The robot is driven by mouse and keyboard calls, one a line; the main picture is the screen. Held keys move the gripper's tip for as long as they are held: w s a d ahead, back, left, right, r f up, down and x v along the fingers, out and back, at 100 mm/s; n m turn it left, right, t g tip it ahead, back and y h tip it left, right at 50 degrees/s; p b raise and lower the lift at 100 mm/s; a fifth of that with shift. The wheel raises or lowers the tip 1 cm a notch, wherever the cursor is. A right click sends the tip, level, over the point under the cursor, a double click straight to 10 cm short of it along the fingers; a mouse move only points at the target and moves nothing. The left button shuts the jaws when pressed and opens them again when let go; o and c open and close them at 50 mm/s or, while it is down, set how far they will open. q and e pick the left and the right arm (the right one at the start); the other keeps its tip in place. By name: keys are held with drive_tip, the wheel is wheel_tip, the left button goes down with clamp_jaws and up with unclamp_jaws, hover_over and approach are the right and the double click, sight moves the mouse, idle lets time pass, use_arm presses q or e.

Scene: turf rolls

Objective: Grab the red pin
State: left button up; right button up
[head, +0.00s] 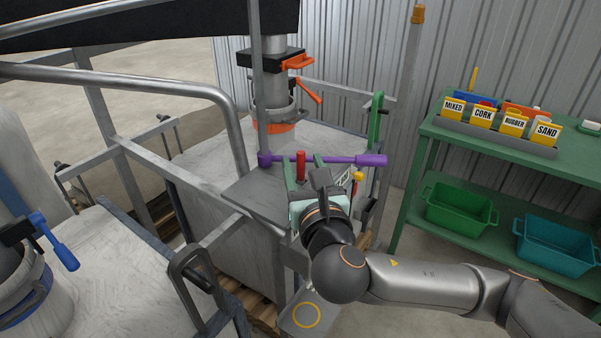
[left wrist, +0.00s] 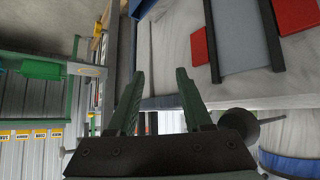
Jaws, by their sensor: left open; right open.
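The red pin (head: 300,166) stands upright in the head view, beside a purple-handled bar (head: 330,160) on the grey platform (head: 249,196). My right gripper (head: 318,188) is open, close to the pin on its right and near side. Its fingers are partly hidden by its own wrist, and I cannot tell whether they touch anything. My left gripper (left wrist: 157,92) shows in the left wrist view with its green fingers apart and nothing clearly held between them. I cannot tell the red pin apart in that view.
Behind the pin stands a pipe with an orange clamp handle (head: 297,62). A yellow-topped lever (head: 357,177) is right of the gripper. A green shelf (head: 470,136) with label cards and bins is at right. Railings and a blue handle (head: 56,243) are at left.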

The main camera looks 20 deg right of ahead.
drive_tip(key=shift+w+d+p, duration=0.15)
drive_tip(key=shift+w+d, duration=0.05)
drive_tip(key=shift+w, duration=1.3)
drive_tip(key=shift+w+d+p, duration=0.15)
drive_tip(key=shift+w, duration=1.3)
clamp_jaws()
